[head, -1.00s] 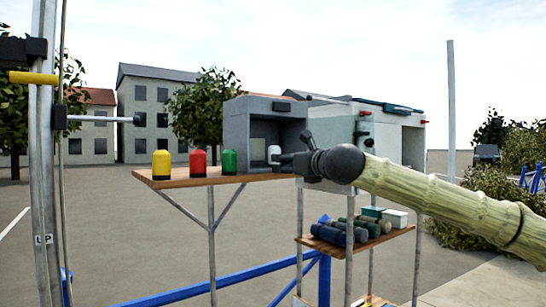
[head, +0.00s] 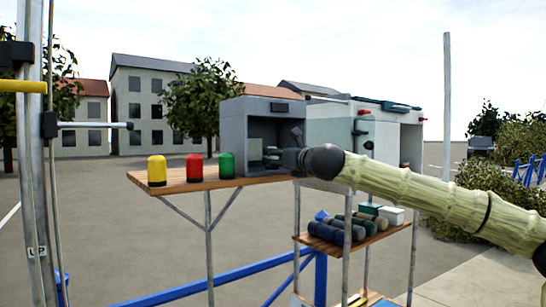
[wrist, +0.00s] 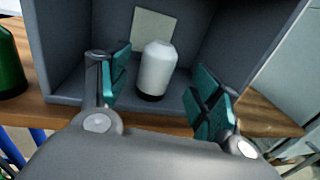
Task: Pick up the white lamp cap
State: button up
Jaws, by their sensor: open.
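The white lamp cap (wrist: 157,70) stands upright inside a grey open-fronted box (wrist: 62,60), with a dark band at its base. In the wrist view it sits between and a little beyond the open teal-padded fingers of my gripper (wrist: 162,92); neither finger appears to touch it. In the head view my gripper (head: 277,157) is at the mouth of the grey box (head: 233,135). There the cap is mostly hidden by the gripper and hard to make out.
Yellow (head: 157,171), red (head: 194,167) and green (head: 226,165) caps stand on the wooden shelf (head: 175,184) left of the box. The box's side walls flank the gripper. A lower shelf (head: 310,240) holds dark rolls. A metal mast (head: 30,180) rises at left.

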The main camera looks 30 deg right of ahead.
aim_at(276, 157)
jog(key=shift+w+f+p, duration=0.15)
jog(key=shift+w+p, duration=1.05)
jog(key=shift+w, duration=0.95)
jog(key=shift+c, duration=0.3)
jog(key=c, duration=1.1)
